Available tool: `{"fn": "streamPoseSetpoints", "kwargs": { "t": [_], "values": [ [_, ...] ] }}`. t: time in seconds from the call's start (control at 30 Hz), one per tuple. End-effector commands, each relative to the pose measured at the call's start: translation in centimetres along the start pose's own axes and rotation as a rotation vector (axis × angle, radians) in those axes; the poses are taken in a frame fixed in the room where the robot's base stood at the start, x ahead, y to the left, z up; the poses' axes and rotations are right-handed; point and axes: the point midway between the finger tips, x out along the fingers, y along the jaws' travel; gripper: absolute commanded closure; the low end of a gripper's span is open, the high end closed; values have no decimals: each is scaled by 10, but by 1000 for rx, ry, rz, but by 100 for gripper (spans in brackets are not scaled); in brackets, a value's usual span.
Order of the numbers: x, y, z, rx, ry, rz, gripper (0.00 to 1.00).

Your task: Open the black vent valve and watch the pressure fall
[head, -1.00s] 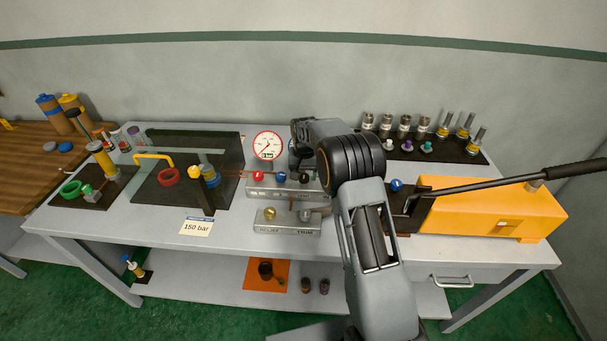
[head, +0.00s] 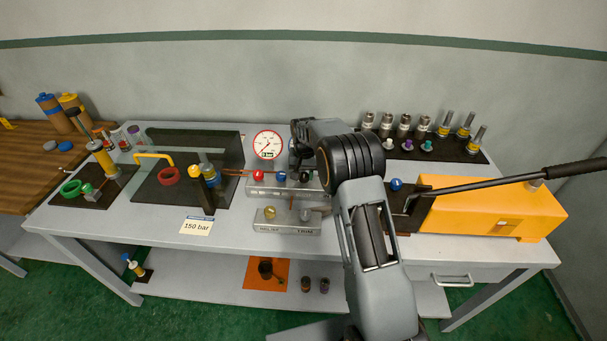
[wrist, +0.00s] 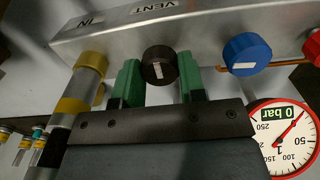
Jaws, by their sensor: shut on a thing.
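The black vent valve knob (wrist: 160,65) sits under the label VENT on a silver block, and its white mark runs up and down in the wrist view. My gripper (wrist: 159,80) is shut on this knob, with one green finger on each side. In the head view the black knob (head: 304,177) shows just beside my arm, which hides most of the gripper. The pressure gauge (wrist: 283,138) has a red rim. Its readout shows 0 bar and its needle points to the low end of the scale. It also stands behind the block in the head view (head: 267,145).
Close by on the block are a blue knob (wrist: 247,54) and a red knob (head: 258,175). An orange pump (head: 495,210) with a long lever stands at right. A card reads 150 bar (head: 196,227).

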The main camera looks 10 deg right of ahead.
Motion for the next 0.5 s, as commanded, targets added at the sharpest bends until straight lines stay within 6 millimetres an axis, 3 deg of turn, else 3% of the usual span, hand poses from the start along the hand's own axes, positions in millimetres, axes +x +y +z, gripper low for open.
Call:
{"fn": "streamPoseSetpoints", "kwargs": {
  "t": [0.27, 0.5],
  "values": [
    [0, 0, 0, -85, 2, -1, 86],
    [0, 0, -1, -281, 3, -1, 86]
  ]
}}
